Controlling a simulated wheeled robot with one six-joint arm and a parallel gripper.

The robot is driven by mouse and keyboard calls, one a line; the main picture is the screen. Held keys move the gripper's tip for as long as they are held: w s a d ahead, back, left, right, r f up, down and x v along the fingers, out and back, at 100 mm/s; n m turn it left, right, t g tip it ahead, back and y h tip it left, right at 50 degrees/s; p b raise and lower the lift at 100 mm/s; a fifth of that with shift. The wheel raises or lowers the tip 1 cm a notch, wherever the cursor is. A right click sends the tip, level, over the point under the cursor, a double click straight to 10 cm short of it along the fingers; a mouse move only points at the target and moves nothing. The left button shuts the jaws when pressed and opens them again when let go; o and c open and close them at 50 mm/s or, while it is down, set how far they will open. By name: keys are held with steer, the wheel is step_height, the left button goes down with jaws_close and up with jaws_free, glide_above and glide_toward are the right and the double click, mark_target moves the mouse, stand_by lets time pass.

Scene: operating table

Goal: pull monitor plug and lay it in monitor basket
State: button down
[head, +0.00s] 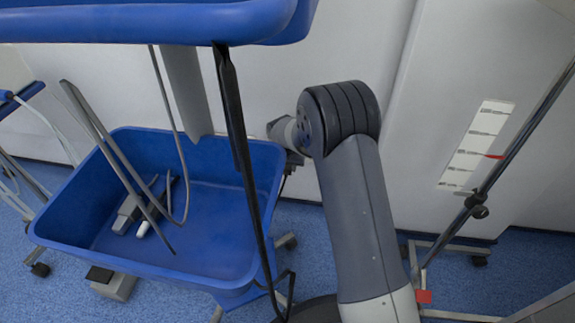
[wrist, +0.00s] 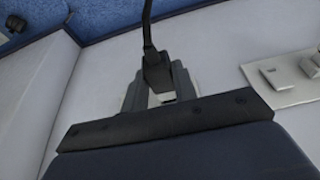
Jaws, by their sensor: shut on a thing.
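In the wrist view my gripper (wrist: 160,90) is shut on a black plug (wrist: 155,70), with its dark cable (wrist: 148,32) running off toward the top of the picture. A pale wall surface lies behind it. I cannot tell whether the plug still touches a socket. In the head view my arm bends beside the right rim of the blue basket (head: 262,165); the gripper end is mostly hidden behind the arm and the rim, and the plug cannot be made out. The basket holds a few grey and white items (head: 128,212) and cable lengths.
A blue tray (head: 150,22) overhangs the basket, and a dark strap (head: 236,140) hangs in front of it. A pale panel strip (head: 478,145) is on the wall at right, behind a metal pole (head: 510,160). A white socket plate (wrist: 290,78) is right of the gripper in the wrist view.

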mark_target(286, 175)
steer(key=shift+s+a+b, duration=0.2)
steer(key=shift+s+b, duration=0.1)
steer(key=shift+s, duration=0.6)
steer(key=shift+s+a, duration=0.1)
steer(key=shift+s, duration=0.55)
steer(key=shift+r, duration=0.15)
stand_by(0.3)
steer(key=p+v, duration=0.4)
steer(key=v, duration=0.3)
steer(key=shift+w+r, duration=0.2)
steer(key=shift+r, duration=0.1)
stand_by(0.6)
